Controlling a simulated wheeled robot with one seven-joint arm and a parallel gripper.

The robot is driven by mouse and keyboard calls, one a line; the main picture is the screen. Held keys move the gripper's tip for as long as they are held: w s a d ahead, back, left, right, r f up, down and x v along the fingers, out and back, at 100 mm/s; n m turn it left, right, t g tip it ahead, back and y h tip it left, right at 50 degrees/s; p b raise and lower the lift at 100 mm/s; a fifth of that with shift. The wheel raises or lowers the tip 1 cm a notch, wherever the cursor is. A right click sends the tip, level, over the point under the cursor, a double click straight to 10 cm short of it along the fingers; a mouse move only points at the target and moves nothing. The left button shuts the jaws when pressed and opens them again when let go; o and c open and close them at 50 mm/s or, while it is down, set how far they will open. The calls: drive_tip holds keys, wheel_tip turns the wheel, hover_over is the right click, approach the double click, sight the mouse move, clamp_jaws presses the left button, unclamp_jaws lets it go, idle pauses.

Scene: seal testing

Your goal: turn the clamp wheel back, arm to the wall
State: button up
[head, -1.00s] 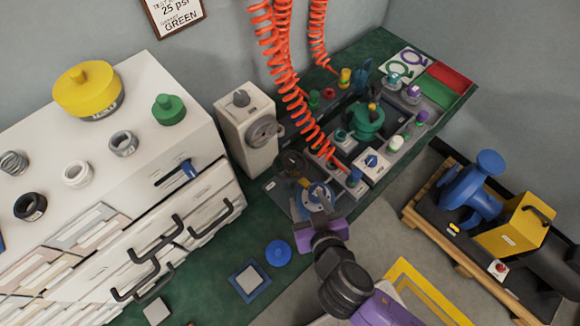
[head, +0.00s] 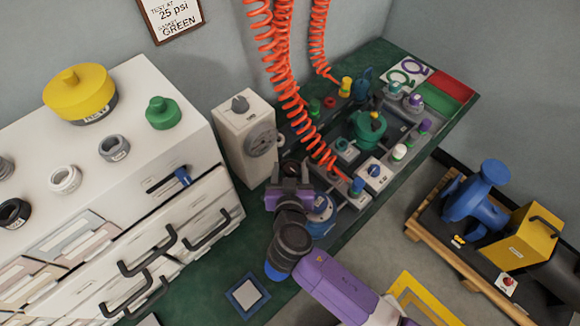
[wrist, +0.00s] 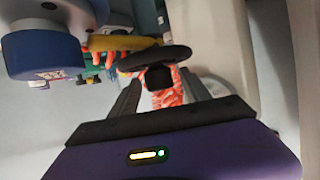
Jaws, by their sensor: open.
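My gripper (head: 289,180) is at the near end of the test bench, by its wall side, left of the blue round fixture (head: 320,212). In the wrist view my gripper (wrist: 158,82) has its two dark fingers apart with nothing held between them. The dark clamp wheel (wrist: 155,58) lies just beyond the fingertips, seen almost edge-on. A yellow arm (wrist: 122,43) runs left from it toward the blue fixture (wrist: 45,42). In the head view my gripper hides much of the wheel. I cannot tell whether the fingers touch it.
A white box with a round dial (head: 262,140) stands close behind my gripper. The white drawer cabinet (head: 190,135) is to the left. Orange coiled hoses (head: 290,90) hang to the bench. A yellow and blue pump unit (head: 520,235) sits on a pallet at the right.

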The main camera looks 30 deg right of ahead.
drive_tip(key=shift+w+d+f, duration=0.15)
drive_tip(key=shift+w, duration=0.15)
clamp_jaws()
idle(1.3)
